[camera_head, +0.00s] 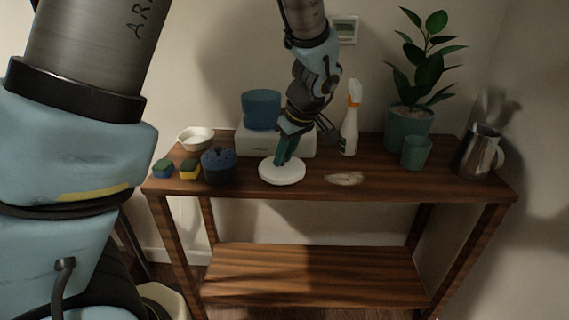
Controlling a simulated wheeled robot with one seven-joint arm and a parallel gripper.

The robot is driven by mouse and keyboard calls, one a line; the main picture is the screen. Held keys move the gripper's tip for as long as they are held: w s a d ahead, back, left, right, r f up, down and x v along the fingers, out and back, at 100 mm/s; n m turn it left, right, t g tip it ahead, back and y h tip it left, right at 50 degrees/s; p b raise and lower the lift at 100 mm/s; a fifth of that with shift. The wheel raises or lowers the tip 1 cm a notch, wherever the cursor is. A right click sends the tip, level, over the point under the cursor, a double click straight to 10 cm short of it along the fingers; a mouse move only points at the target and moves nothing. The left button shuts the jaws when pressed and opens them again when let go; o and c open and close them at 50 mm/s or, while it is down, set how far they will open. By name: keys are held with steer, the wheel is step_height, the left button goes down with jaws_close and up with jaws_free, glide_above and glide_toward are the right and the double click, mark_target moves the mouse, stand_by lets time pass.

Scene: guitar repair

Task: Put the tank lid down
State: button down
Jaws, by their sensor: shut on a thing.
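The tank lid, a round white disc (282,174), is at the front middle of the wooden table (240,189). My gripper (284,158) points down from above and is shut at the lid's centre; the part it grips is hidden behind the fingers. The lid looks level and at or very near the tabletop; I cannot tell whether it touches. Behind it, a white box-like base (250,142) carries an open blue tank (262,109). My gripper and wrist hide part of the base.
Left of the lid stand a dark blue lidded pot (218,166), sponges (189,169) and a white bowl (195,138). A spray bottle (349,135), teal cup (416,152), potted plant (409,122) and metal pitcher (478,152) stand right.

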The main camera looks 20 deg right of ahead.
steer(key=shift+f, duration=1.3)
steer(key=shift+f, duration=0.15)
steer(key=c, duration=0.7)
jaws_free()
